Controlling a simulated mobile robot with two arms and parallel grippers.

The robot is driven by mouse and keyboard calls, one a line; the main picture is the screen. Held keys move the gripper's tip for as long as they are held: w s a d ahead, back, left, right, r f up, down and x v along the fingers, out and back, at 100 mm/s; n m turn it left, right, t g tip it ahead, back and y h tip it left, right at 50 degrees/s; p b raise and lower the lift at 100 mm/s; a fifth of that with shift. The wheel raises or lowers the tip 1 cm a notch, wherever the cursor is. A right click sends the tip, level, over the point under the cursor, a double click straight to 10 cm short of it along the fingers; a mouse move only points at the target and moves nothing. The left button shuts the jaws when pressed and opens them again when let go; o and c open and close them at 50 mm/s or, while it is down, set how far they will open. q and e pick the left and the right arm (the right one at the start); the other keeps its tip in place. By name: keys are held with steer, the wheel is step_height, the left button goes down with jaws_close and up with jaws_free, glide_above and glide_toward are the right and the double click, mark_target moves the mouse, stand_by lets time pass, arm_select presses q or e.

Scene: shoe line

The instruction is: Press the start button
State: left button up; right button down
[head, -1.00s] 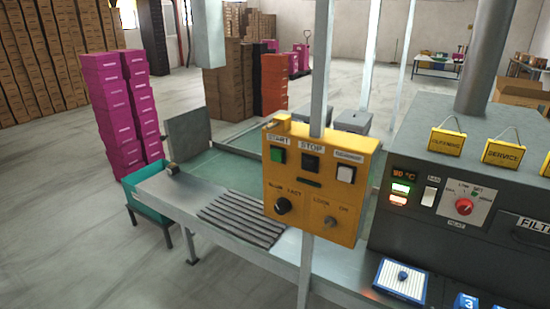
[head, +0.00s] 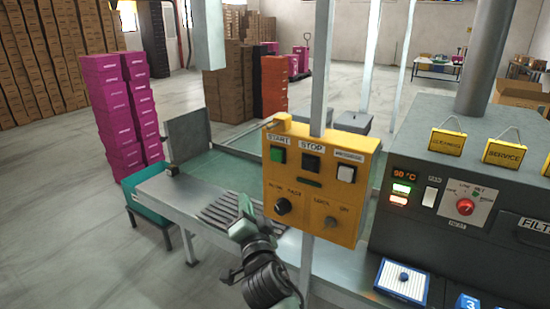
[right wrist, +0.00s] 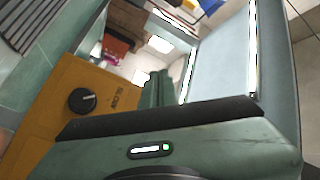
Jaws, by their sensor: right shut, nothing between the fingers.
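The yellow control box (head: 325,190) is mounted on a grey post. Its green button (head: 278,155) sits under the START label at the upper left. The gap in depth to the box is hard to tell. In the right wrist view the shut fingers (right wrist: 156,88) show beside the yellow box (right wrist: 60,120); the green button is not seen there. My left gripper is out of view.
A black STOP button (head: 311,162) and a white button (head: 346,174) share the box, with a black knob (head: 283,206) and a key switch (head: 331,222) below. A grey machine (head: 395,240) stands at the right. A slatted conveyor (head: 220,212) runs behind the gripper.

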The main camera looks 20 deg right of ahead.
mark_target(277, 155)
step_height(277, 155, up, 7)
steer(key=s+m+t+h, duration=0.1)
steer(key=m, duration=0.1)
steer(key=shift+s+d+r, duration=0.2)
steer(key=shift+s+d, duration=0.05)
steer(key=shift+d, duration=0.15)
steer(key=w+d+p, duration=0.1)
steer(key=w+d, duration=0.4)
steer(key=d, duration=0.2)
steer(key=shift+w, duration=0.25)
steer(key=shift+w+d, duration=0.1)
stand_by(1.7)
steer(key=shift+w+d, duration=0.15)
steer(key=shift+d, duration=0.05)
